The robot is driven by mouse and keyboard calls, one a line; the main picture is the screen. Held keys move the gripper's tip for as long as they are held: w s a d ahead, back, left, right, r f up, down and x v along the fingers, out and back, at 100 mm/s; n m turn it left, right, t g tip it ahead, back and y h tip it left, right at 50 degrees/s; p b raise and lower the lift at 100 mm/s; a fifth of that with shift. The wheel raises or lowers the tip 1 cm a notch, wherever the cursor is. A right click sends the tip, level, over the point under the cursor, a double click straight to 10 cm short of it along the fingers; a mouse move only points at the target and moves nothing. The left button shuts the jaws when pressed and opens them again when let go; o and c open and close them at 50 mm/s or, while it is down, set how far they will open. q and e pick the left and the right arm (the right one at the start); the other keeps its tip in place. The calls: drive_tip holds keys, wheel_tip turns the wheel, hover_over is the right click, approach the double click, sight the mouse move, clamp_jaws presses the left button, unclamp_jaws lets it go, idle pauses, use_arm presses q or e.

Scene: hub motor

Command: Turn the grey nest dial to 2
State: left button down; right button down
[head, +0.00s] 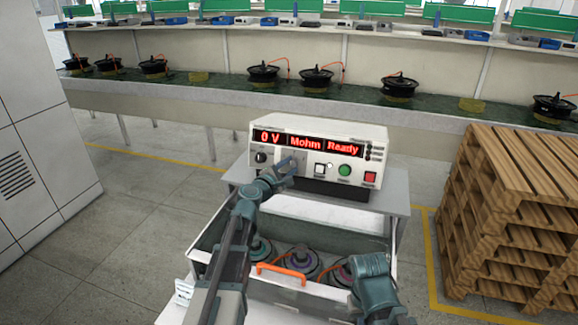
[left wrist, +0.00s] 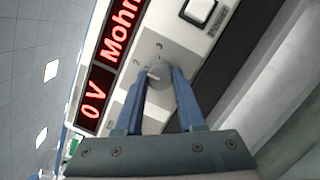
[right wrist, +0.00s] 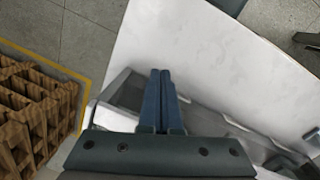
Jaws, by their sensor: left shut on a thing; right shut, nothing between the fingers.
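The grey nest dial (left wrist: 158,74) sits on the white tester's front panel, with a pale pointer mark on its face. My left gripper (left wrist: 160,80) has its blue fingers on both sides of the dial and is shut on it. In the head view my left gripper (head: 288,168) reaches the panel under the red display and covers the dial, so its setting is hidden there. The white tester (head: 316,128) reads "0 V", "Mohm" and "Ready". In the right wrist view my right gripper (right wrist: 160,78) is shut and empty, apart from the panel.
A black knob (head: 261,157) is left of my left gripper; a white button (head: 319,170), green button (head: 344,170) and red switch (head: 370,177) are to its right. An orange handle (head: 281,272) and round nests (head: 298,260) are in front. Wooden pallets (head: 510,215) stand at right.

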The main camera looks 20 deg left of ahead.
use_arm(q)
drive_tip(key=shift+w+r+m, duration=0.1)
drive_tip(key=shift+m, duration=0.4)
drive_tip(key=c, duration=0.8)
unclamp_jaws()
drive_tip(key=shift+o, duration=1.4)
drive_tip(key=p+v, duration=0.1)
drive_tip(key=v, duration=1.2)
drive_tip(key=shift+s+a+p, duration=0.15)
drive_tip(key=shift+s+p, duration=0.15)
drive_tip(key=shift+s, duration=0.1)
